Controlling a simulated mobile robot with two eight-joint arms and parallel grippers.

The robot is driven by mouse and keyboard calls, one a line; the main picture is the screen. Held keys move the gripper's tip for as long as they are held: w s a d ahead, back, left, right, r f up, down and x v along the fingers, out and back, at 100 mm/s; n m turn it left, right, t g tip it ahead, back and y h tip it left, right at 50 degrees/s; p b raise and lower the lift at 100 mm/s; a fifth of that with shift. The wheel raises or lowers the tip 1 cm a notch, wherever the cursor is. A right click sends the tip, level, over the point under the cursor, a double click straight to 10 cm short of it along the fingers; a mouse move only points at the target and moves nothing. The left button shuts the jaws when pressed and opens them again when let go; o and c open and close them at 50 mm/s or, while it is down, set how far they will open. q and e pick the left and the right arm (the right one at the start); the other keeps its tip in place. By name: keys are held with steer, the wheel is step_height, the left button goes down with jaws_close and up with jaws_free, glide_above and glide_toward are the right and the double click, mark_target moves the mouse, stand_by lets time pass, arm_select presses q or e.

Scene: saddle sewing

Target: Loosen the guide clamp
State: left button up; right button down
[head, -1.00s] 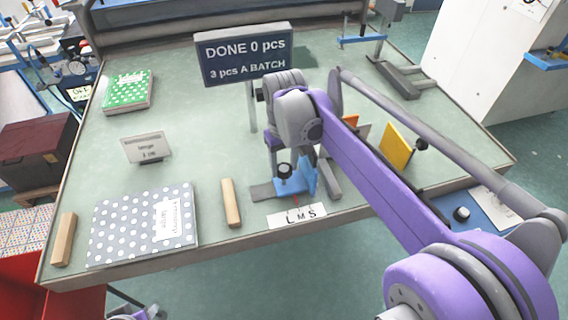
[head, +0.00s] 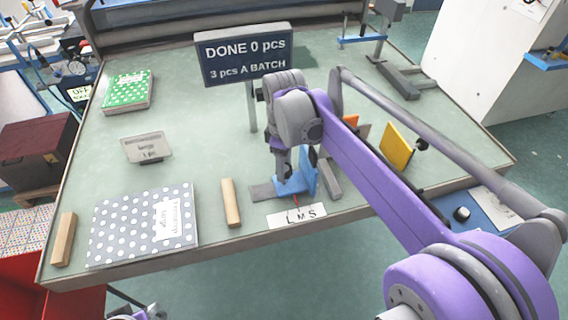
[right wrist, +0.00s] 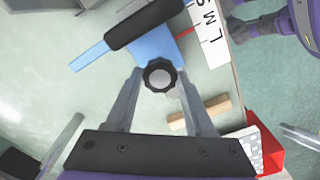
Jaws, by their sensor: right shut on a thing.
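My right gripper (head: 285,174) has come down over the guide and hides the knob in the head view. Its fingers (right wrist: 160,82) are shut on the knob, one on each side. My left gripper is in neither view.
A sign (head: 246,55) reading DONE 0 pcs stands behind my right arm. A wooden block (head: 231,203) and a dotted grey booklet (head: 143,224) lie left of the guide. Yellow (head: 397,146) and orange plates stand to the right. The table's middle left is mostly clear.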

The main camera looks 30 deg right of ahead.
steer(key=shift+n, duration=0.4)
steer(key=shift+c, duration=1.3)
jaws_free()
steer(key=shift+r, duration=0.1)
step_height(320, 180, up, 11)
steer(key=shift+p, duration=0.3)
